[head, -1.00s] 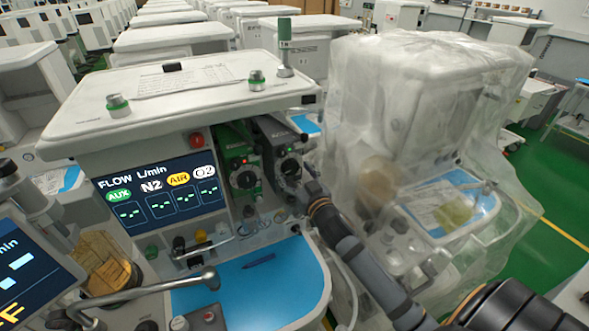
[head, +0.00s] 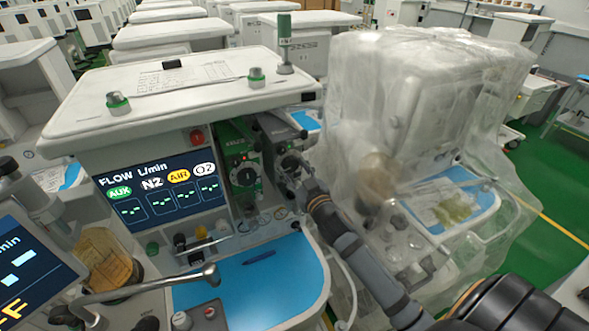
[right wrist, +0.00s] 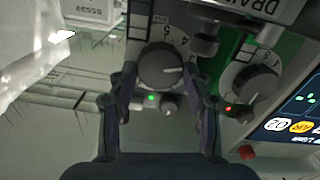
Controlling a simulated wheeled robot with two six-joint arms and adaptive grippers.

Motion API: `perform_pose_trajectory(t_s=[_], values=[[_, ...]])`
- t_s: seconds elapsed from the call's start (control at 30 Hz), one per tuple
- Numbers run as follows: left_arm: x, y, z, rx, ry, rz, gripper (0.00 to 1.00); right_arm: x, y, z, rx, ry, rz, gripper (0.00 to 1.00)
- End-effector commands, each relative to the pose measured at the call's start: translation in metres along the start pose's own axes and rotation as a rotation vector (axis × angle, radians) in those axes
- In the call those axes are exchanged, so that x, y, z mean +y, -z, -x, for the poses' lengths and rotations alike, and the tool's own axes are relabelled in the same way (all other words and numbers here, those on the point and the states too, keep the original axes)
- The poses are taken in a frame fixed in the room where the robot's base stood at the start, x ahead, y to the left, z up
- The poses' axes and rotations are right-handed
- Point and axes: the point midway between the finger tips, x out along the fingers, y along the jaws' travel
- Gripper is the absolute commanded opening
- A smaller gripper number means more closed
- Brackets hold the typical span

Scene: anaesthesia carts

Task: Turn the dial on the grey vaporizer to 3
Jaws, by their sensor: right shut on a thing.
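The grey vaporizer (head: 273,128) stands at the right of the cart's front panel, beside the green vaporizer (head: 238,150). My right gripper (head: 289,174) is at the grey vaporizer's front. In the right wrist view, which is turned over, the dark round dial (right wrist: 161,68) sits between the two fingers of my right gripper (right wrist: 160,82), one on each side, shut on it. The dial's white mark points right in that view. A small green light shows next to this dial. My left gripper is not in view.
The green vaporizer's dial (right wrist: 255,84) is close beside, with a red light near it. The flow screen (head: 160,190) is left of the vaporizers. A blue work surface (head: 255,280) with a pen lies below. A plastic-covered cart (head: 400,110) stands close on the right.

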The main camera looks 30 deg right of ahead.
Motion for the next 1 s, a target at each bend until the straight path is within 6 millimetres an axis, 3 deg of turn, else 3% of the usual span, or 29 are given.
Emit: perform_pose_trajectory(t_s=[0.17, 0.2, 0.33, 0.73, 1.0], values=[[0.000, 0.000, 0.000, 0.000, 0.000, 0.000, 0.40, 0.000, 0.000, 0.000, 0.000, 0.000, -0.002, 0.18], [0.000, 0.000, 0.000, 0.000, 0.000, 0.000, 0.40, 0.000, 0.000, 0.000, 0.000, 0.000, -0.002, 0.55], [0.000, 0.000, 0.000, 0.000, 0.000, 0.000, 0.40, 0.000, 0.000, 0.000, 0.000, 0.000, -0.002, 0.73], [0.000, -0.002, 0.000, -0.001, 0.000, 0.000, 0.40, 0.000, -0.001, 0.008, -0.002, 0.000, 0.000, 0.73], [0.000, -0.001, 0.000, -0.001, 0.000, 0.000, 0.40, -0.001, -0.002, 0.069, -0.006, 0.004, 0.007, 0.73]])
